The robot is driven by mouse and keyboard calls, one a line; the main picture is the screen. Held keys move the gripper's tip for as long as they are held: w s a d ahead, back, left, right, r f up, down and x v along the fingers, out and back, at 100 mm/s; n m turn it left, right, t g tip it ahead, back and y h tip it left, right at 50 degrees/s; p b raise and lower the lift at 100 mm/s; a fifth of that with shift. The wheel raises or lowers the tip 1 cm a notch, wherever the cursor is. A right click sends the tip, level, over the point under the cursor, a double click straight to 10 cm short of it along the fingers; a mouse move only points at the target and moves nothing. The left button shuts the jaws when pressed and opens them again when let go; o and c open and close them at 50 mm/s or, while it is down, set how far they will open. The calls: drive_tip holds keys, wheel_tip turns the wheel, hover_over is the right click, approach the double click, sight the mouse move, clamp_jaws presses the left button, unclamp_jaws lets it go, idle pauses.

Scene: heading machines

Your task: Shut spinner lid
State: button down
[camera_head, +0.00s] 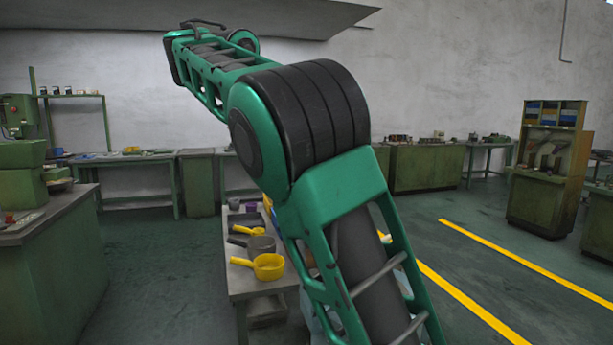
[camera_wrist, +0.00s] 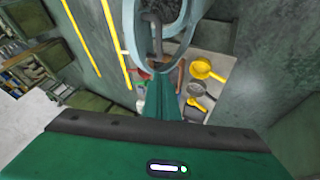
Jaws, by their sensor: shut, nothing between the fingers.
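In the wrist view a pale blue-grey round rim (camera_wrist: 187,58) with a dark inside and a dark bar-like handle (camera_wrist: 155,40) fills the top middle. It looks like part of the spinner, but I cannot tell lid from drum or how far the lid is open. My gripper (camera_wrist: 161,78) shows as a narrow green shape just below the rim, shut and empty. Whether it touches the rim is unclear. In the head view my own arm covers the middle. A small pale blue patch (camera_head: 313,318) shows beside it, possibly the spinner, mostly hidden. My gripper cannot be made out there.
A table (camera_head: 245,287) left of my arm holds a yellow ladle (camera_head: 268,266), a grey ladle (camera_head: 262,245) and other pieces. A green machine stand (camera_head: 50,265) is at left. Benches line the back wall. A cabinet (camera_head: 548,170) stands right, beyond open floor with yellow lines.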

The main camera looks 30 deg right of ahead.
drive_tip(key=d+f, duration=0.6)
drive_tip(key=shift+w+d+f, duration=0.15)
drive_tip(key=shift+w+f, duration=0.05)
drive_tip(key=shift+w, duration=0.2)
drive_tip(key=shift+s+d+f, duration=0.1)
drive_tip(key=shift+s+d, duration=0.05)
drive_tip(key=shift+d, duration=0.6)
